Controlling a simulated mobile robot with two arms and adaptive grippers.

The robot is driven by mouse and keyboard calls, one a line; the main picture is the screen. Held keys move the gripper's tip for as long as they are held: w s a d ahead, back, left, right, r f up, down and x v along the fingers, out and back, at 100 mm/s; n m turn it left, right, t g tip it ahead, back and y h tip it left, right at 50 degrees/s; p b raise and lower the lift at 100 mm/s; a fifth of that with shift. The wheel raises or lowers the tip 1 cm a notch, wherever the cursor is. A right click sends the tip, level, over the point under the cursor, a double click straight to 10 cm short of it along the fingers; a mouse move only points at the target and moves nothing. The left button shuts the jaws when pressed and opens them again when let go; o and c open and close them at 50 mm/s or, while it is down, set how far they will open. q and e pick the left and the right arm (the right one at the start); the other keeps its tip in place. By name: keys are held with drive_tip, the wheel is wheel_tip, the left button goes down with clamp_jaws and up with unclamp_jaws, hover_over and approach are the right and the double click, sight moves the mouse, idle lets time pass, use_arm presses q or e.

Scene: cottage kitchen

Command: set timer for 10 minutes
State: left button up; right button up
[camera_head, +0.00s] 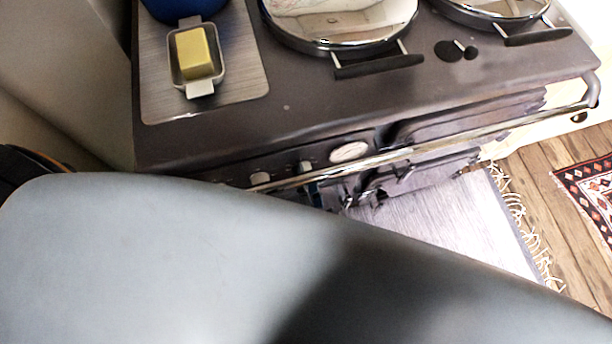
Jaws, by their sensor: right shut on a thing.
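The dark range cooker (290,105) fills the upper middle of the head view. Its front panel has a left knob (260,178), a right knob (305,167) and a round pale dial (350,151). No timer marking or setting is readable. My right gripper (314,186) shows only as a small dark and blue part at the front panel, just below the right knob. It is shut on what appears to be that knob; the contact is mostly hidden. My large grey body part covers the lower picture. My left gripper is not in view.
A butter dish (200,87) with yellow butter stands on a metal plate (245,75) beside a blue pot (185,8). A chrome rail (440,145) runs along the cooker front. Two lidded hotplates are at the back. A fringed rug (450,215) lies below.

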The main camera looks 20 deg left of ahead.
drive_tip(key=shift+m, duration=0.3)
drive_tip(key=o, duration=1.2)
drive_tip(key=shift+c, duration=0.2)
drive_tip(key=v, duration=1.2)
drive_tip(key=shift+r, duration=0.15)
